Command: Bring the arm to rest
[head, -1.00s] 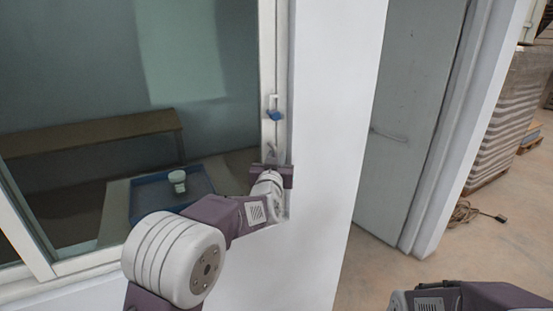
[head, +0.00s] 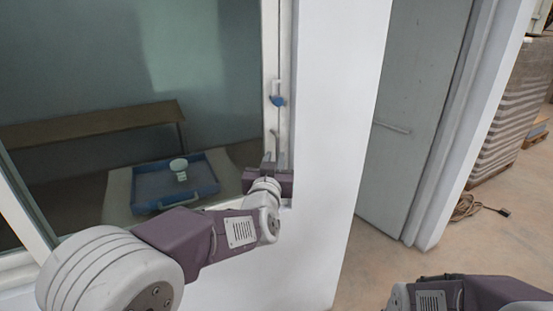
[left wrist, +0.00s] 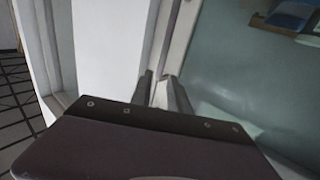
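My left arm reaches in from the lower left in the head view, and its gripper (head: 269,160) is in front of the window frame's right post.
Behind the glass, a blue tray (head: 207,190) holds a pale round-topped piece (head: 179,168); a brown bench (head: 90,128) stands behind. A white wall (head: 335,120) lies right of the window, then a grey door (head: 405,130). A cable (head: 466,208) lies on the floor.

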